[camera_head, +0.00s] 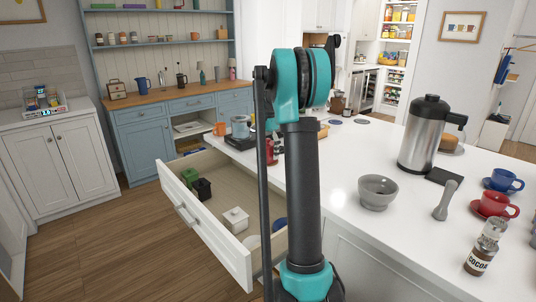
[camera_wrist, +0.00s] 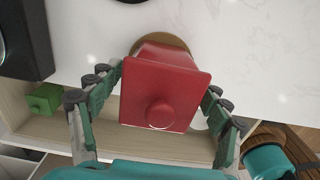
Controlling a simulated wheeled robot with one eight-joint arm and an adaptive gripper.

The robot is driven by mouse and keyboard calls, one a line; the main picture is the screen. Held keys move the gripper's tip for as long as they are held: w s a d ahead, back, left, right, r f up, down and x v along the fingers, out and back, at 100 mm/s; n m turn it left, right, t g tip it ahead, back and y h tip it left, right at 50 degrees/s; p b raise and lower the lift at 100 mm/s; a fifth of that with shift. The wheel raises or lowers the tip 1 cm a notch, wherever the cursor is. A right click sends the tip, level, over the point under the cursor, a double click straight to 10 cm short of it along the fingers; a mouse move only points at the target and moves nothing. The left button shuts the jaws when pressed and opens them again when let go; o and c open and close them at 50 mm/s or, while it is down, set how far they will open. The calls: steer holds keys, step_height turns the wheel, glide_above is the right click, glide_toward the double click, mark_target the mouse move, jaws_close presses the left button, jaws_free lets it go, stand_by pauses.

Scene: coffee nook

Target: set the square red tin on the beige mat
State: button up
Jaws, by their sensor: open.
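The square red tin (camera_wrist: 160,92), with a round knob on its lid, fills the middle of the wrist view. A round tan-brown mat (camera_wrist: 176,41) shows just beyond its far side; the tin covers the rest, so I cannot tell how fully the tin sits on it. My gripper (camera_wrist: 160,80) is open, one finger on each side of the tin; I cannot tell whether either finger touches it. In the head view a small part of the red tin (camera_head: 272,152) shows beside my arm, which hides the gripper and most of that area.
Below the counter an open drawer (camera_head: 217,235) holds a green box (camera_head: 189,176), a black box (camera_head: 202,189) and a white lidded container (camera_head: 236,219). A dark appliance (camera_wrist: 25,40) stands left of the tin. A grey bowl (camera_head: 378,192) and steel urn (camera_head: 424,140) stand on the counter farther right.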

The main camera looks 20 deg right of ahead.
step_height(320, 180, up, 11)
steer(key=shift+r, duration=0.1)
stand_by(1.5)
